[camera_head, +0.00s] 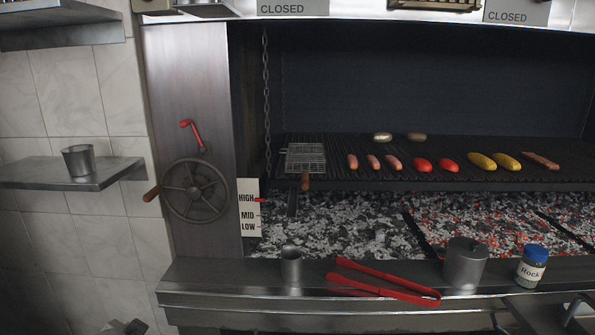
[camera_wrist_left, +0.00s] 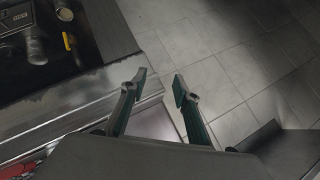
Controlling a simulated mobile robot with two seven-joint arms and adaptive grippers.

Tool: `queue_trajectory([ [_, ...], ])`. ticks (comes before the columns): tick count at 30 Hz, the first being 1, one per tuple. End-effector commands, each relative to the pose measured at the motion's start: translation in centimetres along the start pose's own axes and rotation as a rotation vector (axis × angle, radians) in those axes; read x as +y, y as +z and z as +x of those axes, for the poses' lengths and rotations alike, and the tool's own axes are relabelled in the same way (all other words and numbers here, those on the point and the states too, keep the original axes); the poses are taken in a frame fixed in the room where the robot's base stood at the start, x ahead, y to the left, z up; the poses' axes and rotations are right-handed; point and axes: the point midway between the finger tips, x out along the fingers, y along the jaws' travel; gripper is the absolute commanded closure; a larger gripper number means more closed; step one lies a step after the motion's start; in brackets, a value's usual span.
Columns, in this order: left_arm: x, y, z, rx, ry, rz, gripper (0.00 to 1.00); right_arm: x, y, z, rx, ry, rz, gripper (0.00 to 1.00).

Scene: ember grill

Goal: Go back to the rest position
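My left gripper (camera_wrist_left: 160,86) is open in the left wrist view, with two separated fingers and nothing between them, over grey floor tiles beside a metal counter edge. A small part of it shows at the bottom left edge of the head view (camera_head: 126,327). My right gripper (camera_head: 540,318) is partly in the head view at the bottom right corner, cut off by the frame. Its two finger parts look apart, with nothing seen between them. Both grippers are clear of the food and tools on the grill.
The grill grate (camera_head: 350,180) carries sausages, peppers, corn and a grill basket (camera_head: 305,158). A crank wheel (camera_head: 194,190) is at left.

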Motion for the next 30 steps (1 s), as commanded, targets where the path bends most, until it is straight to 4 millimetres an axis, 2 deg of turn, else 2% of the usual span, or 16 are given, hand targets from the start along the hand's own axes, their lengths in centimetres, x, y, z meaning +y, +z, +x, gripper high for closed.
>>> queue_trajectory([
  [1,1.2,2.8,-0.4,-0.024,0.006,0.031,0.69,0.0,0.0,0.0,0.0,0.0,0.0,0.38],
  [6,3.9,10.0,-2.4,-0.078,0.022,0.132,0.69,0.0,0.0,0.0,0.0,0.0,0.0,0.38],
  [12,5.9,16.0,-5.2,-0.119,0.046,0.227,0.69,0.0,0.1,0.0,-0.002,0.0,0.0,0.38],
  [18,7.1,20.0,-7.9,-0.147,0.07,0.298,0.69,0.0,0.2,0.0,-0.004,0.0,0.0,0.38],
  [20,7.4,21.0,-8.7,-0.153,0.078,0.317,0.69,0.0,0.2,0.0,-0.004,0.0,0.0,0.38],
  [22,9.4,20.2,-7.3,-0.105,0.11,0.283,0.69,0.0,0.2,0.1,-0.004,0.0,0.0,0.38],
  [30,16.9,19.2,-4.7,0.058,0.243,0.145,0.69,0.0,0.2,0.0,-0.004,0.0,0.0,0.38],
])
